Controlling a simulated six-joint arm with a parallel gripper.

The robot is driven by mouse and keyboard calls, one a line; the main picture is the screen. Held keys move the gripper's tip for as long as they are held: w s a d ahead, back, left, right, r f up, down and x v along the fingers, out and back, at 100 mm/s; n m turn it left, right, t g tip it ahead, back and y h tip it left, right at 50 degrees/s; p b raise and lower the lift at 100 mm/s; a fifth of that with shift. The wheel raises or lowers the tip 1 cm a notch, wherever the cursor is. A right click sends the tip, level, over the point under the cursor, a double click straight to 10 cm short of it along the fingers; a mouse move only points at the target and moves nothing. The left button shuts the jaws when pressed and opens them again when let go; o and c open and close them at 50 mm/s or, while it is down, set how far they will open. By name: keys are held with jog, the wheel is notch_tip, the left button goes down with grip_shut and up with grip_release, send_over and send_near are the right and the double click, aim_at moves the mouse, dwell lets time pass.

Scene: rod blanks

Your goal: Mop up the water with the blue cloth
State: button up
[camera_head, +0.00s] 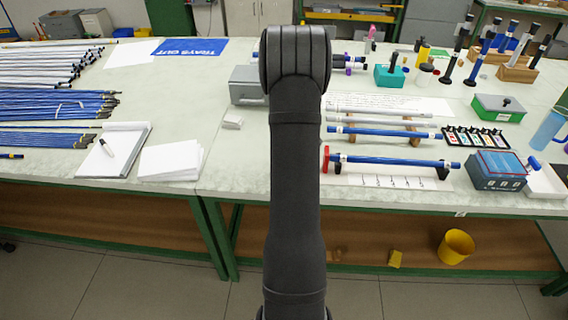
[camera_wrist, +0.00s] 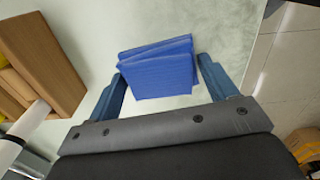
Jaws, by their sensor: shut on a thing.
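A blue folded cloth (camera_wrist: 160,72) sits between the two blue fingers of my gripper (camera_wrist: 160,68) in the wrist view. The fingers are on either side of it, and the gripper is shut on it. The cloth shows as several stacked layers over the pale worktop. I cannot tell whether it touches the surface. In the head view my own arm fills the middle, and the gripper and cloth are not visible. I cannot make out any water for certain in either view.
In the wrist view a wooden block (camera_wrist: 45,60) stands left of the cloth, and the worktop's edge is at the right. In the head view rods on supports, a green box (camera_head: 498,108) and a blue-topped box (camera_head: 497,170) crowd the right. White papers (camera_head: 170,162) lie left.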

jog(key=shift+d, duration=2)
jog(key=shift+a, duration=3.5)
jog(key=shift+d+r, duration=0.15)
jog(key=shift+r, duration=3.9)
